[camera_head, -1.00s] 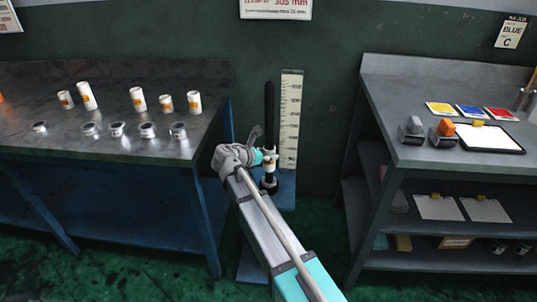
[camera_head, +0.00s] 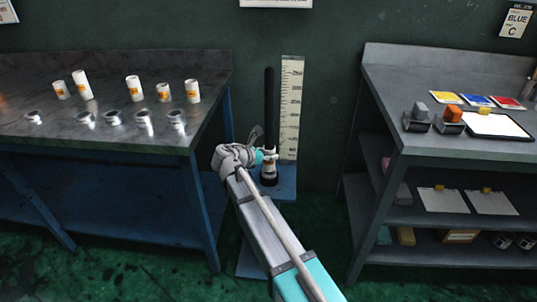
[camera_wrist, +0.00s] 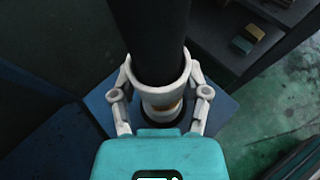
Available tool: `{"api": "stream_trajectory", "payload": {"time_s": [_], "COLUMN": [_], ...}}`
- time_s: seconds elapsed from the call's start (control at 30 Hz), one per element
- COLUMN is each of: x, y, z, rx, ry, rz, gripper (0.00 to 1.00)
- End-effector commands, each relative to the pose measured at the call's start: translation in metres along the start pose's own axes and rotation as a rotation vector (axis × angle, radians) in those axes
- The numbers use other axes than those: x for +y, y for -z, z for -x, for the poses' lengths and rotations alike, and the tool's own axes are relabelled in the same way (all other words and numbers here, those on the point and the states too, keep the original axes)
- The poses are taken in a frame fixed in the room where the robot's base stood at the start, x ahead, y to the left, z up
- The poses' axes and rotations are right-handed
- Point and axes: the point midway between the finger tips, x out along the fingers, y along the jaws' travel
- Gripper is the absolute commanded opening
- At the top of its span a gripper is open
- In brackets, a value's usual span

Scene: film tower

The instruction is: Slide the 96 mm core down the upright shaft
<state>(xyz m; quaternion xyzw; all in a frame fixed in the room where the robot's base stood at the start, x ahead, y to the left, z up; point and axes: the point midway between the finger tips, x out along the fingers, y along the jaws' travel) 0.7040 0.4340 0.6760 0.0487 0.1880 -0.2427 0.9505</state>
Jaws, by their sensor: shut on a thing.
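The upright shaft (camera_head: 269,105) is a black rod that also shows in the wrist view (camera_wrist: 150,35). It rises from a dark collar (camera_head: 269,179) on a blue base. The white core (camera_wrist: 160,92) is a ring around the shaft, in the lower part of its height. My gripper (camera_wrist: 162,100) is shut on the core, one finger on each side; in the head view my gripper (camera_head: 267,157) is beside the shaft. A white and tan band shows just below the core; I cannot tell whether it is part of it. The gap to the collar is unclear.
A marked scale (camera_head: 291,105) stands behind the shaft. A bench (camera_head: 100,140) with several white cylinders and metal rings is at left. A shelved bench (camera_head: 385,150) with stamps and colour cards is at right. Green floor shows between them.

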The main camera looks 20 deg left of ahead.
Motion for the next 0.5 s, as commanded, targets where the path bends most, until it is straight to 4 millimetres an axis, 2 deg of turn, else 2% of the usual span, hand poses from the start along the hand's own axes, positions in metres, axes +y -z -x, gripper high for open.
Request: {"api": "stream_trajectory", "payload": {"time_s": [0.03,0.07,0.2,0.27,0.5], "x": [0.0000,-0.0001,0.0000,0.0000,0.0000], "y": [-0.0001,-0.0001,-0.0001,-0.0001,-0.0001], "z": [0.0000,0.0000,0.0000,-0.0001,-0.0001], "rx": [0.000,0.000,0.000,0.000,0.000], "ry": [0.000,0.000,0.000,0.000,0.000], "rz": [0.000,0.000,0.000,0.000,0.000], "gripper": [0.12,0.66,0.92,1.00,1.00]}}
